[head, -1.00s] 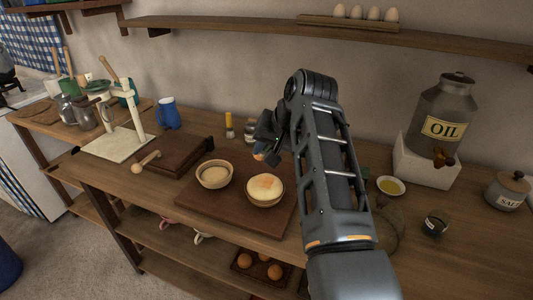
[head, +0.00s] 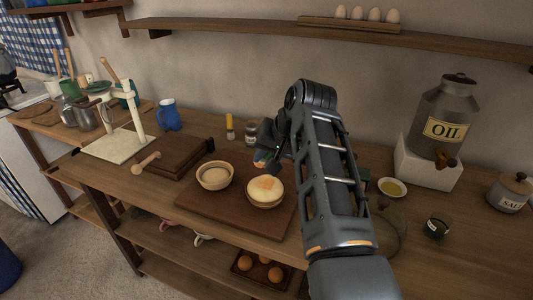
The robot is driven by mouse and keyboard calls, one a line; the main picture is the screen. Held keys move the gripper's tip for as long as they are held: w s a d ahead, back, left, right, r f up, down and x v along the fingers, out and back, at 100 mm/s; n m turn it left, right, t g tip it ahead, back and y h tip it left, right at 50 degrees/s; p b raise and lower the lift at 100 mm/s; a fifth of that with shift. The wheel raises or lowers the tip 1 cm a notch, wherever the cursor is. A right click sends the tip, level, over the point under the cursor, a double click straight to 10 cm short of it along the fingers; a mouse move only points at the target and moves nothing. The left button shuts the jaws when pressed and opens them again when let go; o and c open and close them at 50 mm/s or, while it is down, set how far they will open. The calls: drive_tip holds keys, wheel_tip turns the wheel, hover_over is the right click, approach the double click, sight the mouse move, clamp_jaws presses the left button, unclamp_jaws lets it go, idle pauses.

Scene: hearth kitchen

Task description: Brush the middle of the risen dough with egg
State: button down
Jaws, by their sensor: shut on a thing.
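The risen dough (head: 261,194) is pale and domed in a round bowl (head: 266,206) on a wooden board. An orange-yellow patch of egg shows on the upper middle of the dough. My gripper (head: 265,162) is just behind and above this bowl, partly hidden by my own arm. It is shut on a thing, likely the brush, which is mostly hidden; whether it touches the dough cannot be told. A small white dish of yellow liquid (head: 391,187), which looks like egg or oil, stands right of my arm.
A second bowl of pale contents (head: 215,176) stands close left of the dough. A yellow-topped upright thing (head: 229,126) and a small jar (head: 251,133) stand behind. The oil urn (head: 443,118), salt jar (head: 509,191) and dark small jar (head: 437,227) are at right.

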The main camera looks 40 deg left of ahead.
drive_tip(key=shift+g+h, duration=0.3)
drive_tip(key=shift+s+d+f+b, duration=0.1)
drive_tip(key=shift+f+b, duration=1)
drive_tip(key=shift+f, duration=1.75)
drive_tip(key=shift+f+b, duration=0.35)
drive_tip(key=shift+f, duration=0.3)
drive_tip(key=w+b, duration=0.2)
drive_tip(key=b, duration=0.1)
drive_tip(key=shift+a+f, duration=0.15)
drive_tip(key=shift+a, duration=0.15)
drive_tip(key=shift+w+a+r+b, duration=0.25)
drive_tip(key=shift+w+b, duration=0.3)
drive_tip(key=shift+b, duration=0.2)
drive_tip(key=shift+p, duration=0.3)
